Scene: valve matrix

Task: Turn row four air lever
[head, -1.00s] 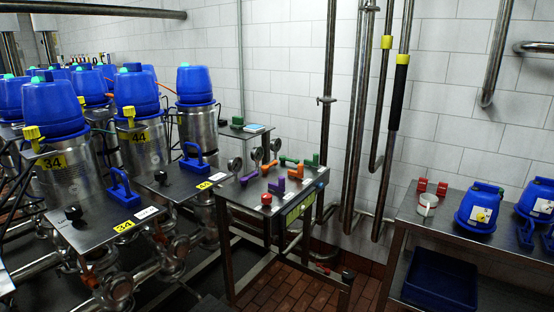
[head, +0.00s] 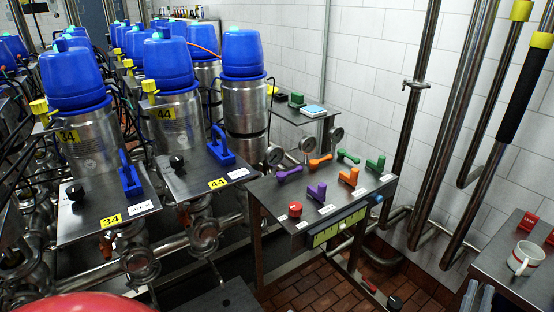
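Plates with yellow tags stand at left: one tag reads 34 (head: 111,221), another 44 (head: 217,184). Each plate carries a blue lever handle, one on plate 34 (head: 130,178) and one on plate 44 (head: 221,148), plus a black knob. Grey-blue shapes at the bottom right edge seem to be my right gripper (head: 478,298), cut off and apart from every lever. My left gripper is not visible.
A red button (head: 295,210) sits on the control table's front corner. Steel canisters with blue caps (head: 245,54) crowd the left. Vertical pipes (head: 410,120) run along the tiled wall. A side table with a white mug (head: 524,258) is at right. Brick floor (head: 310,285) shows below.

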